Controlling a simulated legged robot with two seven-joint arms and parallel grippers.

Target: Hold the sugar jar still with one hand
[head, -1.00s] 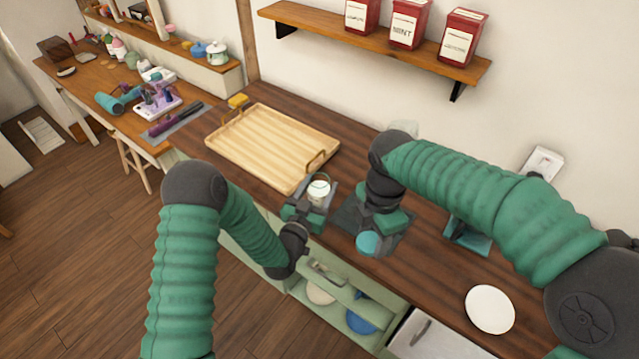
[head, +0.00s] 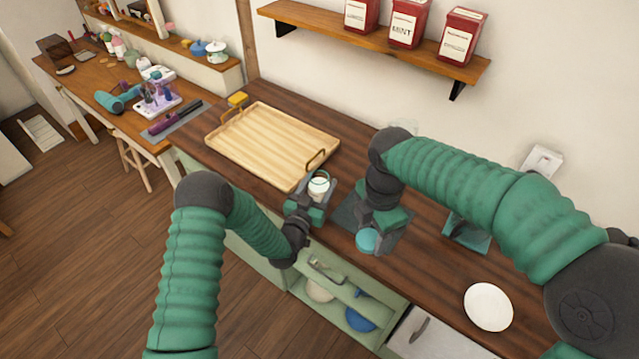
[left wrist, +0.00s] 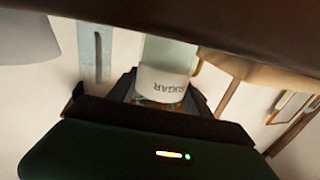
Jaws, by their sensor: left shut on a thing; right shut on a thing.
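The sugar jar (head: 319,184), small with a white band, stands on the counter (head: 420,240) by the tray's near right corner. In the left wrist view the jar (left wrist: 163,84) shows "SUGAR" upside down on its white band. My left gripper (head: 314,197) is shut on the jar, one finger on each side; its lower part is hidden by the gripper. My right gripper (head: 377,222) points down over a dark grey mat (head: 350,229), just right of the jar. It is shut on a round teal thing (head: 367,241), partly covered by the fingers.
A wooden tray (head: 270,145) lies behind and left of the jar. A white plate (head: 488,307) and a teal stand (head: 466,232) are at the right. Red tins (head: 407,23) sit on the wall shelf (head: 370,42). Green open cabinets (head: 270,262) are below the counter edge.

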